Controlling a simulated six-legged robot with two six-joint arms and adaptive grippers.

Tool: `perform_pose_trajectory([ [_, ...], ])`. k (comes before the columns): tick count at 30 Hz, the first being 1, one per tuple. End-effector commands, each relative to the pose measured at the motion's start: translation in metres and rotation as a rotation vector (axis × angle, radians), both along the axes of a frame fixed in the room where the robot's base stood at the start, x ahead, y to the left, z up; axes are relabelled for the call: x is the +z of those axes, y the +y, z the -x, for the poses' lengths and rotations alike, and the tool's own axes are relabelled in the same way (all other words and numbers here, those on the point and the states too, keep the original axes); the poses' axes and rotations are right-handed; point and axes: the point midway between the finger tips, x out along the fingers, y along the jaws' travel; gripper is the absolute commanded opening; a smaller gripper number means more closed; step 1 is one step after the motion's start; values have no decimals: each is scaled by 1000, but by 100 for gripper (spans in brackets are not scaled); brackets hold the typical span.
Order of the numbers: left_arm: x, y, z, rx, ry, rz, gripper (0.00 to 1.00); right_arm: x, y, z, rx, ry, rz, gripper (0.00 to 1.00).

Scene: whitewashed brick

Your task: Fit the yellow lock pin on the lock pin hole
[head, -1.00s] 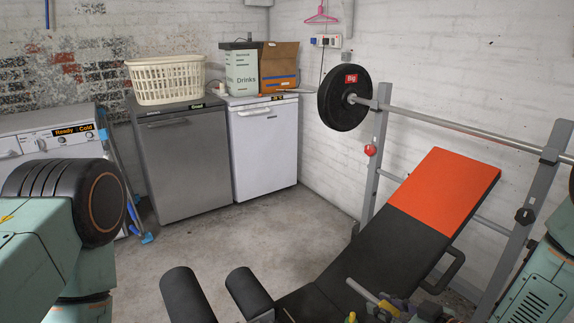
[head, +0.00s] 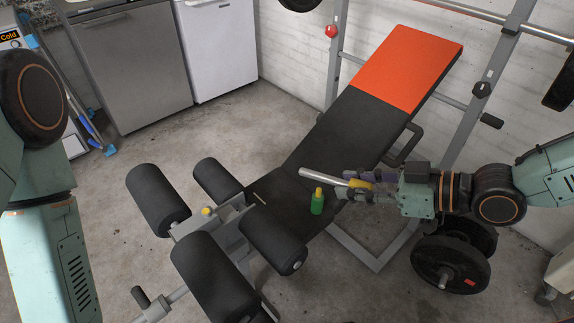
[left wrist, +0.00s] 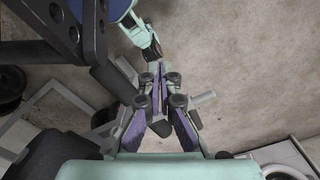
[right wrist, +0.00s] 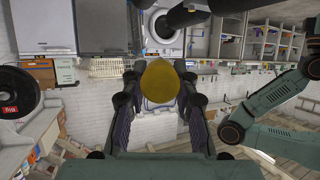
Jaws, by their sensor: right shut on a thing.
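The lock pin shows as a bare metal shaft (head: 322,176) with a yellow knob (head: 358,184). My right gripper (head: 362,186) is shut on the knob, and the shaft points left, nearly level, above the black bench. In the right wrist view the round yellow knob (right wrist: 159,82) sits between the fingers. My left gripper (left wrist: 160,88) shows only in the left wrist view, with its fingers together and nothing seen between them. A second yellow knob (head: 206,211) sits on the bench's leg-roller frame. I cannot make out the lock pin hole.
A green bottle with a yellow top (head: 317,204) stands on the bench seat just below the shaft. Black foam rollers (head: 158,200) stick out at the front. The orange backrest (head: 405,65) slopes up behind. Weight plates (head: 450,272) lie below my right arm.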

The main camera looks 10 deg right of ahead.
Motion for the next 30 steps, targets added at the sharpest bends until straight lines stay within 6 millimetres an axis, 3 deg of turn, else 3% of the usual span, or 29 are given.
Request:
perform_pose_trajectory([
  [5, 0, 0, 0, 0, 0, 0, 0, -20, -10, -12, -51, 6, 6, 0],
  [12, 0, 0, 0, 0, 0, 0, 0, -69, -30, -50, -200, 5, 9, 0],
  [17, 0, 0, 0, 0, 0, 0, 0, -99, -34, -76, -291, 1, 8, 0],
  [23, 0, 0, 0, 0, 0, 0, 0, -136, -21, -106, -384, -2, 3, 0],
  [30, 0, 0, 0, 0, 0, 0, 0, -176, 19, -126, -460, -1, -1, 0],
])
